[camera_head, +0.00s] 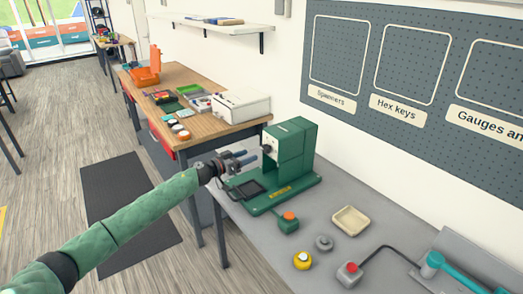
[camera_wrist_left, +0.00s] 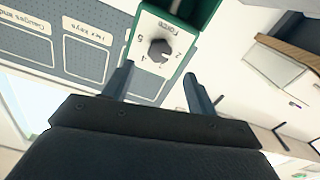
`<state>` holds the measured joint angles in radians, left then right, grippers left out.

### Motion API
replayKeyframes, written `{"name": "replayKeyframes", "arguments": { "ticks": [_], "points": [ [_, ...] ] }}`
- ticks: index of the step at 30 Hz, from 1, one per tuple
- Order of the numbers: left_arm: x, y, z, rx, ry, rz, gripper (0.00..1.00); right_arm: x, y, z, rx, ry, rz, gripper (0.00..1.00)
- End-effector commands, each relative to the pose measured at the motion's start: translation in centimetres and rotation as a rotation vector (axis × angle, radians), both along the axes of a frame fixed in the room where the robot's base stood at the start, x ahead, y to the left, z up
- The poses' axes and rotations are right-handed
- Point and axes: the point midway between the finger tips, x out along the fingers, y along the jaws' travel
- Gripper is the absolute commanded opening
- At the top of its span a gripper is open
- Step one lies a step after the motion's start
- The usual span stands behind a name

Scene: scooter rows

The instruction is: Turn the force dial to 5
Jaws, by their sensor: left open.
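The force dial is a dark knob on a white plate on the green machine (camera_head: 290,155). In the left wrist view the dial (camera_wrist_left: 160,51) shows close up, with the word Force and several numbers, including a 5, seen upside down. I cannot clearly tell which number the knob points at. My left gripper (camera_head: 246,158) faces the dial plate from the left. In the left wrist view its fingers (camera_wrist_left: 158,70) are apart, one on each side of the knob, and they appear to stop short of it. My right gripper is not in view.
A grey bench holds the machine, a small green box with an orange button (camera_head: 289,217), a beige tray (camera_head: 350,221), a grey knob (camera_head: 324,242), a yellow knob (camera_head: 302,260) and a red button box (camera_head: 349,272). A wooden bench (camera_head: 190,75) stands behind. A pegboard (camera_head: 420,75) hangs at right.

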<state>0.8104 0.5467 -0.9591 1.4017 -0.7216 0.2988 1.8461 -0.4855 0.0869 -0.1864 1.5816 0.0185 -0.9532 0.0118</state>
Motion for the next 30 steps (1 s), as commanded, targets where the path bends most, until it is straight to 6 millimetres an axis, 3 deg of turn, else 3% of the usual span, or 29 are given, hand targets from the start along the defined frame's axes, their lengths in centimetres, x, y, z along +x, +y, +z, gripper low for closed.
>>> {"name": "replayKeyframes", "arguments": {
  "ticks": [15,30],
  "points": [
    [3.3,-4.7,0.3,-0.004,0.0,0.001,0.57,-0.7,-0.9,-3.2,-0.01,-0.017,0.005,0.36],
    [4.5,-6.2,0.1,-0.001,-0.001,0.001,0.57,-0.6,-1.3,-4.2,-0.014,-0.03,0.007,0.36]
  ]
}}
